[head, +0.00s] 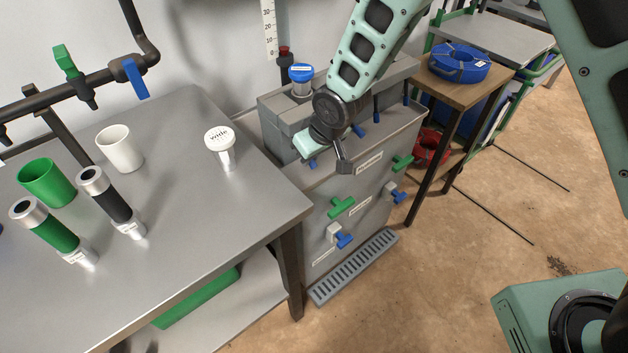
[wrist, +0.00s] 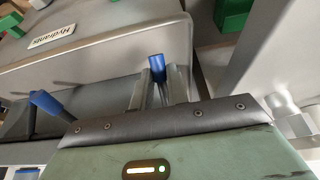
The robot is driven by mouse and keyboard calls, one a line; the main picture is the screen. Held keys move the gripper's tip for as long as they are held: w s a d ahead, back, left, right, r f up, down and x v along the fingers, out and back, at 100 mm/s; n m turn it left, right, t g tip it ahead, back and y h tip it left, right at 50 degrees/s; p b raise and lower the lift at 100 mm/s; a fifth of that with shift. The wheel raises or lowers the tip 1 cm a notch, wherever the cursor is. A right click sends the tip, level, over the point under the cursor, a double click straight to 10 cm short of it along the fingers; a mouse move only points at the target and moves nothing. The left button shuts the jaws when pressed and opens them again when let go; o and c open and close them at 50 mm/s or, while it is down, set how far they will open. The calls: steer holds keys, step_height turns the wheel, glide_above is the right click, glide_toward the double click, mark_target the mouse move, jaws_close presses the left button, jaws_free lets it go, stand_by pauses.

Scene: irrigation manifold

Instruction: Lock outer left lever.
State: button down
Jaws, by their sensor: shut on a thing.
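The outer left lever is a short lever with a blue tip, at the left end of the grey manifold cabinet (head: 345,215). Its blue tip (wrist: 156,67) stands between the two grey fingers of my gripper (wrist: 158,88) in the wrist view. The gripper is shut on it. In the head view my gripper (head: 320,148) is low over the cabinet's left end and hides most of the lever; a small blue tip (head: 312,163) shows just below it. A neighbouring blue lever (wrist: 45,101) is apart from the fingers in the wrist view.
More blue levers (head: 376,117) stand farther right along the cabinet. Green handles (head: 341,206) and blue taps (head: 344,240) stick out of its front. A steel table (head: 190,225) with cups and cylinders is close on the left. A wooden stand (head: 470,90) is at the right.

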steer(key=f+t+b, duration=0.1)
steer(key=b, duration=0.1)
steer(key=f+t+y+b, duration=0.1)
steer(key=b, duration=0.2)
steer(key=shift+w+a+f+b, duration=0.2)
steer(key=shift+w+b, duration=0.1)
steer(key=shift+b, duration=0.05)
steer(key=t+b, duration=0.1)
steer(key=b, duration=0.1)
steer(key=f+t+y+b, duration=0.1)
steer(key=b, duration=0.2)
steer(key=shift+w+a+y, duration=0.2)
steer(key=shift+w+y, duration=0.1)
steer(key=shift+w, duration=0.05)
steer(key=t+b, duration=0.1)
steer(key=b, duration=0.1)
steer(key=w+t+y+b, duration=0.1)
steer(key=b, duration=0.2)
steer(key=shift+a+f, duration=0.15)
steer(key=shift+a, duration=0.15)
steer(key=shift+w+a+t+y+b, duration=0.1)
steer(key=shift+t+y+b, duration=0.25)
steer(key=shift+b, duration=0.75)
steer(key=shift+r, duration=0.2)
steer(key=shift+w+r, duration=0.1)
steer(key=c, duration=1.4)
jaws_free()
steer(key=shift+w+a, duration=0.1)
steer(key=shift+o, duration=0.2)
